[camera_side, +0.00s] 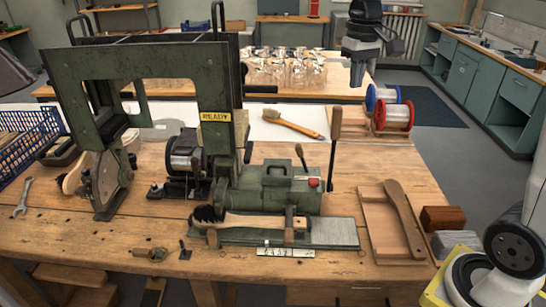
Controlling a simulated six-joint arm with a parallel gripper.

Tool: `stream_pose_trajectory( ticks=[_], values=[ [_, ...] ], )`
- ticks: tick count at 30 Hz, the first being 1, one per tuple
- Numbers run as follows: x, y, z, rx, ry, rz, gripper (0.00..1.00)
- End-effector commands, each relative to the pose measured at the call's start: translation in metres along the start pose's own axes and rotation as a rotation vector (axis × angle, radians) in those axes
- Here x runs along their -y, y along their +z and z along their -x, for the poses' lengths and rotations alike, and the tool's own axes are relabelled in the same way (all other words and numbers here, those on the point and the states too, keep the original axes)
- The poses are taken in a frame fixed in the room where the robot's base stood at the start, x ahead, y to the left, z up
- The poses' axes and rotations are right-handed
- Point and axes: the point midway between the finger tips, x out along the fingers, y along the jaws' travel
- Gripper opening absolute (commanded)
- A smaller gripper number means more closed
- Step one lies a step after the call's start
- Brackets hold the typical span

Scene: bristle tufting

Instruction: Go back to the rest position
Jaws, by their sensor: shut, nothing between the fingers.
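My gripper (357,74) is dark grey and hangs at the upper right, fingers pointing down. It is shut and empty, and in the picture it lies over the back bench, well above the work. A brush with a wooden handle and dark bristles (262,222) lies in the holder at the front of the green tufting machine (275,190). Another wooden brush (291,123) with pale bristles lies on the white surface behind. A bare wooden brush body (405,222) lies on a wooden tray (375,215) at the right.
Upright lever handles (335,130), red and blue wire spools (393,117) and glasses (290,68) are around. A blue crate (25,140) is far left. A brown block (443,217) sits at the right edge.

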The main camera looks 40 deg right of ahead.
Motion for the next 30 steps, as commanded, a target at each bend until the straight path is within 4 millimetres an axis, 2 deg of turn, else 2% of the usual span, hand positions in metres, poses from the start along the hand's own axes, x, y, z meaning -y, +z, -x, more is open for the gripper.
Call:
stream_pose_trajectory(
  ticks=[5, 11, 20, 24, 30],
  values=[
    [0.002, 0.001, -0.007, -0.003, 0.0, 0.007, 0.0],
    [0.013, 0.005, -0.039, -0.027, -0.001, 0.039, 0.0],
    [0.038, 0.031, -0.121, -0.098, -0.008, 0.123, 0.0],
    [0.048, 0.052, -0.157, -0.134, -0.013, 0.164, 0.0],
    [0.058, 0.086, -0.201, -0.184, -0.021, 0.219, 0.0]
  ],
)
